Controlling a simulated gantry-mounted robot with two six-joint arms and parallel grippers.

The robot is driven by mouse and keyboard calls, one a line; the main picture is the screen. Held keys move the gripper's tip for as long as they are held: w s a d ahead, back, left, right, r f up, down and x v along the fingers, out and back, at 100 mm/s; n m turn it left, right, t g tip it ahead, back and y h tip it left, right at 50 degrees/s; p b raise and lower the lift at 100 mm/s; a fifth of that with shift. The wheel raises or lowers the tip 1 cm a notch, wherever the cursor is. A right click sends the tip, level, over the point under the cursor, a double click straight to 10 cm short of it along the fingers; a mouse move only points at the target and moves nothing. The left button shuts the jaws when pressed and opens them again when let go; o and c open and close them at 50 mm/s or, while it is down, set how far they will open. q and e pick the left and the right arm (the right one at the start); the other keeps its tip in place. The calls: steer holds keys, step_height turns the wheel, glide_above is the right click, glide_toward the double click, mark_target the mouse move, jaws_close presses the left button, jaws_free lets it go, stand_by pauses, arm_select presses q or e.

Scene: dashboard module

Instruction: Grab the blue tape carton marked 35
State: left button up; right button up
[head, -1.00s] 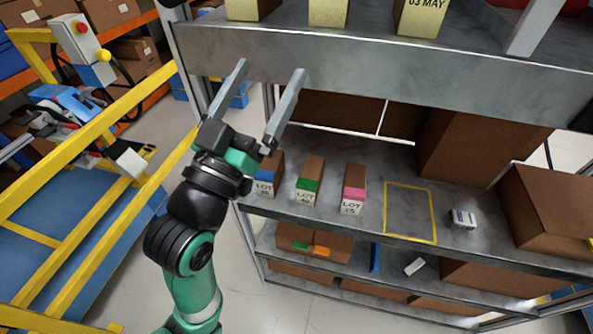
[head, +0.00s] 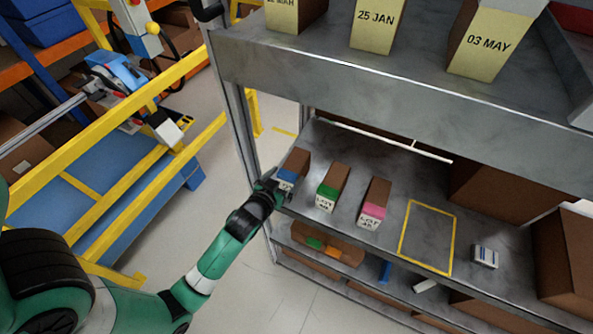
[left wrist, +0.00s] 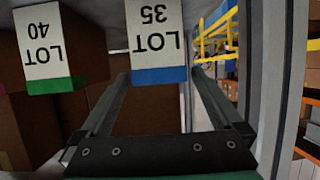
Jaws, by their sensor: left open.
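The blue tape carton marked 35 (head: 293,166) stands at the left end of the middle shelf (head: 385,184). In the left wrist view it is upside down, with a white LOT 35 label (left wrist: 155,32) and a blue band. My left gripper (left wrist: 160,73) is open in front of it. The fingertips lie near the left and right edges of its blue band; I cannot tell whether they touch it. In the head view the left gripper (head: 280,186) is at the carton's front, its fingers largely hidden. My right gripper is not in view.
A green-banded carton (head: 333,186), LOT 40 in the wrist view (left wrist: 62,50), stands right of the blue one. A pink-banded carton (head: 374,202) follows. The rack post (head: 237,110) is close on the left. A shelf with yellow dated boxes (head: 378,25) overhangs above.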

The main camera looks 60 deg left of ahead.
mark_target(295, 167)
arm_select(q)
steer(key=x, duration=0.7)
steer(key=shift+b, duration=0.4)
steer(key=shift+r, duration=0.1)
jaws_close()
